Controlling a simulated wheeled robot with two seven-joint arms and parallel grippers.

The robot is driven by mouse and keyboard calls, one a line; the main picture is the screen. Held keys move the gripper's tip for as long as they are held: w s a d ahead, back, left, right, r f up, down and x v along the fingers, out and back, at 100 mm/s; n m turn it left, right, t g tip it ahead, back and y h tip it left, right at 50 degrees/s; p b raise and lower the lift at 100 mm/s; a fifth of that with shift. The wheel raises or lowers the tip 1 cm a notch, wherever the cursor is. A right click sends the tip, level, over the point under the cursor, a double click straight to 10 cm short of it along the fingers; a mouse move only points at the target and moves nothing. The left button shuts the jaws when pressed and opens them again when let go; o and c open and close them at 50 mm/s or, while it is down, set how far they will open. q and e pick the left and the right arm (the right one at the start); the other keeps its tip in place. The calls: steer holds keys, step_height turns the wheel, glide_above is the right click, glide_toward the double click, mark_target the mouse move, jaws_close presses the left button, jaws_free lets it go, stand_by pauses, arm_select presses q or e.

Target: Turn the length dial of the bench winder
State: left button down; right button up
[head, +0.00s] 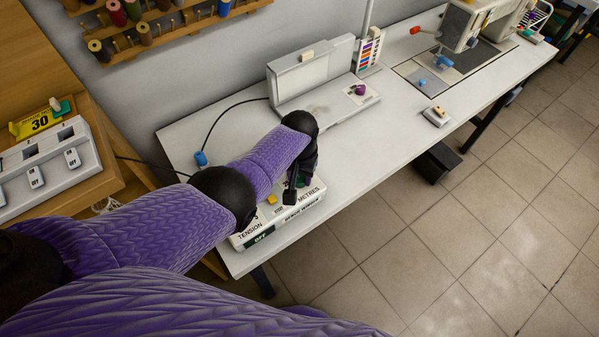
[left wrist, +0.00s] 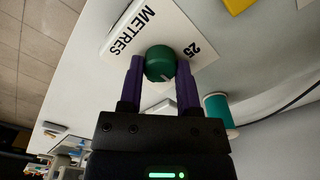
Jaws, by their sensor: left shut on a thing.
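The bench winder (head: 292,219) is a white box on the near end of the table, with TENSION and METRES lettering and a yellow button (head: 271,199). Its length dial is a round green knob (left wrist: 160,60) beside METRES and the number 25 in the left wrist view. A pale mark shows on the knob's lower side. My left gripper (left wrist: 160,76) is shut on the knob, one purple finger on each side. In the head view my left gripper (head: 299,184) is over the METRES end and mostly hides the knob. My right gripper is out of view.
A green spool (left wrist: 217,108) stands near the winder. A grey-white machine (head: 312,80) and a sewing machine (head: 470,25) stand further along the table (head: 400,120). A switch box (head: 45,165) is at left. Tiled floor lies right of the table edge.

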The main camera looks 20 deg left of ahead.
mark_target(300, 178)
arm_select(q)
steer(key=shift+n, duration=0.6)
steer(key=shift+c, duration=1.5)
jaws_free()
steer(key=shift+r, duration=0.1)
step_height(300, 178, up, 10)
steer(key=p, duration=0.7)
